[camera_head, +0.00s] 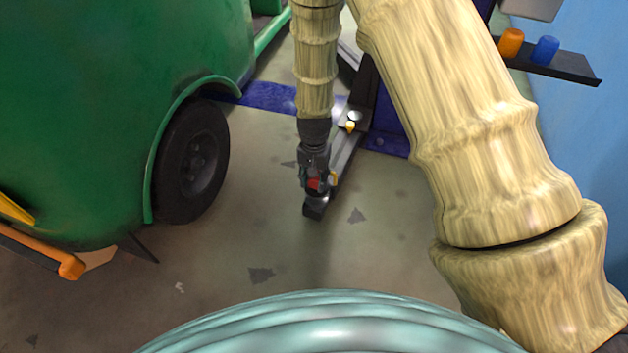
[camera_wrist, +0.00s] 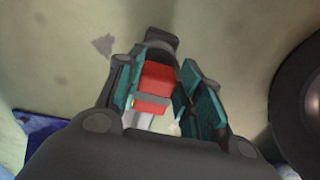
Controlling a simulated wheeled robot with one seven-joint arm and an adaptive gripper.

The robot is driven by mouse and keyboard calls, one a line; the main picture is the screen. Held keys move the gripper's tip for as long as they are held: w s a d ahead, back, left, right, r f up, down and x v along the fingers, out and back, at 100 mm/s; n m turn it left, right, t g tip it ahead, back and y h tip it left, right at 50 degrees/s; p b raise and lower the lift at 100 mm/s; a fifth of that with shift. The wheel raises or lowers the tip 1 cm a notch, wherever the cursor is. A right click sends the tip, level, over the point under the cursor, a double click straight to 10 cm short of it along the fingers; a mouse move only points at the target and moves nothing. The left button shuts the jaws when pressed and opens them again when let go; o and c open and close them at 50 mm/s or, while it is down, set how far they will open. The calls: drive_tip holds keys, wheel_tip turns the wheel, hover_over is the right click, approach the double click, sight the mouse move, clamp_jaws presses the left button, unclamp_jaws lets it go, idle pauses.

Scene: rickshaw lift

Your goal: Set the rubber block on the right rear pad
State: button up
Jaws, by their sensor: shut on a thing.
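A red block (camera_wrist: 155,84), which I take to be the rubber block, sits between the teal finger pads of my gripper (camera_wrist: 160,92) in the wrist view. A small patch of the red block (camera_head: 314,184) also shows in the head view. My gripper (camera_head: 316,182) points down, shut on the block, over the outer end of a lift arm. The dark tip of that lift arm (camera_head: 315,209) sticks out beyond the gripper, and this tip also shows in the wrist view (camera_wrist: 162,38). The pad itself is hidden, and I cannot tell whether the block touches it.
The green rickshaw (camera_head: 110,110) stands at the left, its black rear wheel (camera_head: 192,160) near my gripper. A blue lift column and base plate (camera_head: 385,140) stand behind. A tray (camera_head: 555,66) with orange and blue pieces is at the upper right. The floor in front is clear.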

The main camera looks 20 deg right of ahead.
sight(314, 181)
drive_tip(key=o, duration=1.1)
drive_tip(key=shift+f, duration=0.1)
drive_tip(key=shift+c, duration=0.2)
wheel_tip(314, 181, up, 12)
drive_tip(key=p, duration=0.7)
drive_tip(key=s+d+f+n, duration=0.2)
drive_tip(key=s+f, duration=0.5)
drive_tip(key=s, duration=0.1)
drive_tip(key=s+d+f+n, duration=0.1)
drive_tip(key=s+d+f, duration=0.2)
drive_tip(key=s+f, duration=0.45)
drive_tip(key=s+f+n, duration=0.2)
drive_tip(key=s, duration=0.7)
drive_tip(key=s+f+n, duration=0.2)
drive_tip(key=s, duration=0.8)
drive_tip(key=shift+a, duration=0.15)
drive_tip(key=shift+w, duration=0.1)
wheel_tip(314, 181, up, 40)
drive_tip(key=p, duration=3.9)
drive_tip(key=shift+f+p, duration=0.2)
drive_tip(key=shift+p, duration=0.1)
